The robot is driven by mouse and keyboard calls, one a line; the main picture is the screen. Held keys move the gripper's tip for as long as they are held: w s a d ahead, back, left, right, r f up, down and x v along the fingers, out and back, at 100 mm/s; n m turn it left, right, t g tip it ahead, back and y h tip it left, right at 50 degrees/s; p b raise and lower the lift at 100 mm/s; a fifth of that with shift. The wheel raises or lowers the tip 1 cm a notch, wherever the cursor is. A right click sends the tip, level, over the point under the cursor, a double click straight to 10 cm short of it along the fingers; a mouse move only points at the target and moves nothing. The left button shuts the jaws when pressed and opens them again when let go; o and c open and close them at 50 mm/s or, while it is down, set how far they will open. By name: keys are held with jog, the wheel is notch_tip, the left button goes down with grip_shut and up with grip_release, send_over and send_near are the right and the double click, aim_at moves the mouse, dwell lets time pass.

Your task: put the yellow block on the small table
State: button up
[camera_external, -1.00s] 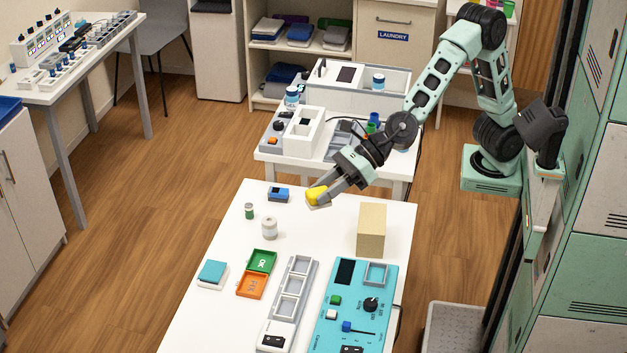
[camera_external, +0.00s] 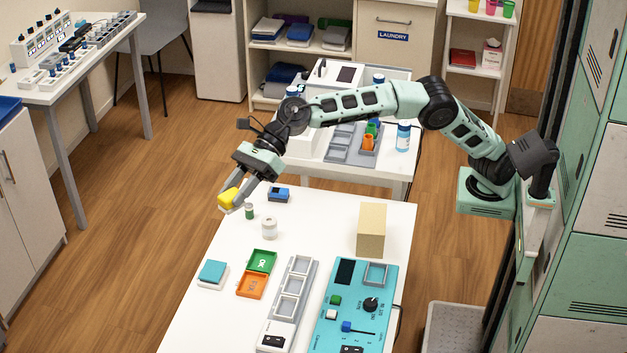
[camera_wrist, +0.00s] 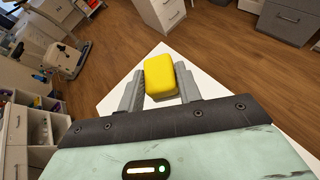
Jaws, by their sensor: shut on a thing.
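My gripper (camera_external: 238,203) is shut on the yellow block (camera_external: 229,197) and holds it near the far left corner of the front white table (camera_external: 320,215). In that view the block overlaps the table's left edge and the wooden floor; its height above them is hard to tell. In the wrist view, the yellow block (camera_wrist: 160,75) sits between the two grey fingers of my gripper (camera_wrist: 160,92), with a white tabletop (camera_wrist: 115,102) behind it. A second white table (camera_external: 375,172) stands behind the front one. I cannot tell which table is the small one.
Near the gripper stand a green-lidded jar (camera_external: 249,211), a white jar (camera_external: 269,228) and a blue box (camera_external: 278,195). A tan block (camera_external: 371,230) and a teal panel (camera_external: 350,315) are farther right. Floor is open on the left.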

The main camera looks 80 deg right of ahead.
aim_at(252, 312)
jog(key=shift+s+a+f+n+g+y+b, duration=0.2)
jog(key=shift+s+a+n+g+y+b, duration=0.1)
jog(key=shift+a+n+g+b, duration=0.35)
jog(key=shift+n+g, duration=0.35)
jog(key=f, duration=3.3)
jog(key=shift+s+a+f+b, duration=0.3)
jog(key=shift+a+f+b, duration=0.05)
jog(key=shift+f, duration=0.05)
jog(key=shift+f, duration=0.15)
jog(key=o, duration=1)
jog(key=shift+r, duration=0.25)
jog(key=b+v, duration=0.1)
jog(key=v, duration=1.1)
jog(key=shift+s+f, duration=0.1)
jog(key=shift+f, duration=0.05)
